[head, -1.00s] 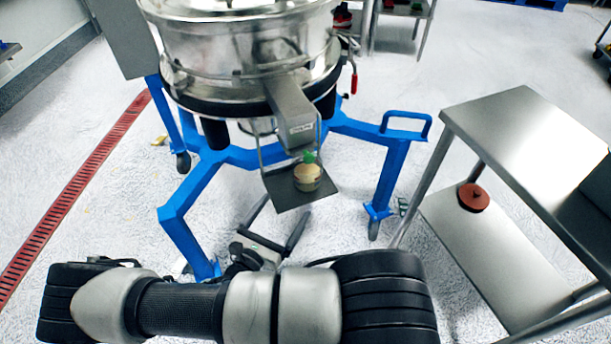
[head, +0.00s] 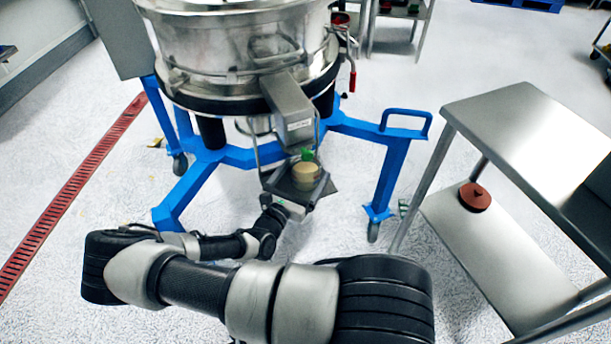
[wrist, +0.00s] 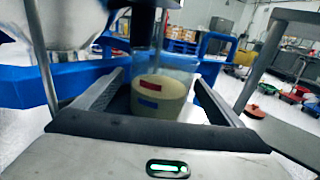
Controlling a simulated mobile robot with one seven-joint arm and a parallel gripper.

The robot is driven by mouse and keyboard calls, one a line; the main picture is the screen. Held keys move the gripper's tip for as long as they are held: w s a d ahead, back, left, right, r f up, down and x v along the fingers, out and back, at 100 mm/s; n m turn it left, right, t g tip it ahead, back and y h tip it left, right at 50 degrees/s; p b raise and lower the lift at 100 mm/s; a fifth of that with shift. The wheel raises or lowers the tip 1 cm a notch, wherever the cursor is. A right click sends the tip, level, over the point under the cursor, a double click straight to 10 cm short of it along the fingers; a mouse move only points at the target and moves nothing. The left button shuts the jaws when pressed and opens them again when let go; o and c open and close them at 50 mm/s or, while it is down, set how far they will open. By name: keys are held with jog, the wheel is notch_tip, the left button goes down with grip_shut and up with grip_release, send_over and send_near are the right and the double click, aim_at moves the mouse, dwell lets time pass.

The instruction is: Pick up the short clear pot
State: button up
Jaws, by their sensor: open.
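The short clear pot (head: 306,176) stands upright on a small dark shelf (head: 331,187) under the sifter's spout, filled partway with beige powder. Something green shows at its top in the head view. In the wrist view the pot (wrist: 160,97) is straight ahead, with a red and a blue mark on its side. My gripper (wrist: 157,78) is open, with one finger on each side of the pot; a gap shows beside it, and contact cannot be told. In the head view my gripper (head: 298,183) reaches the shelf from the front.
The steel sifter (head: 245,50) and its spout (head: 290,108) hang close above the pot, on a blue frame (head: 385,165). Thin rods flank the shelf. A steel table (head: 530,130) stands to the right, with a reddish-brown round item (head: 474,197) on its lower shelf.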

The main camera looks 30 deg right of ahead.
jog(key=shift+w+d, duration=0.1)
jog(key=shift+c, duration=0.2)
jog(key=c, duration=1.4)
jog(key=shift+o, duration=0.2)
jog(key=shift+r, duration=0.1)
jog(key=shift+r, duration=0.1)
